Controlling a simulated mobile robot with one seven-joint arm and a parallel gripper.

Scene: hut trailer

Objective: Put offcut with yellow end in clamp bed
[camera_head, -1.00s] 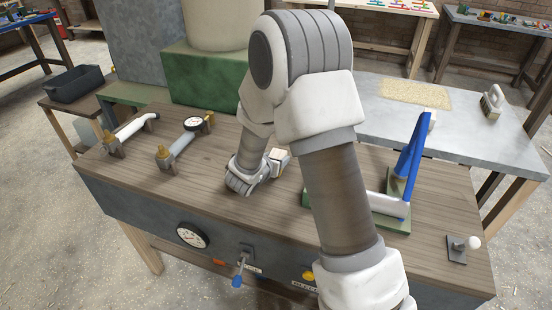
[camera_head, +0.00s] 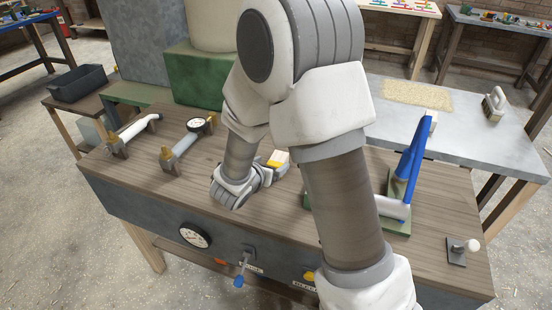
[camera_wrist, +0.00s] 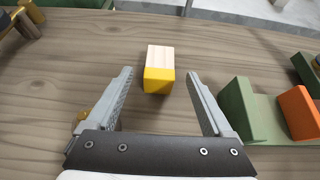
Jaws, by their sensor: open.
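The offcut (camera_wrist: 160,58) is a pale wooden block with a yellow end. It lies on the wooden bench top, yellow end facing my gripper (camera_wrist: 159,76). My gripper is open and empty, with the offcut just ahead, between the lines of its fingers and touching neither. In the head view the offcut (camera_head: 280,156) shows just right of my wrist; my fingers are mostly hidden there. The green clamp (camera_head: 397,222) with a blue lever (camera_head: 411,150) stands to the right, partly behind my arm. In the wrist view its green bed (camera_wrist: 240,112) has an orange block (camera_wrist: 299,112) beside it.
Two pipe-like fittings (camera_head: 133,130) (camera_head: 182,146), one with a gauge, stand on the bench's left. A green block (camera_head: 200,80) stands behind. A white-knobbed lever (camera_head: 463,247) is at the right corner.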

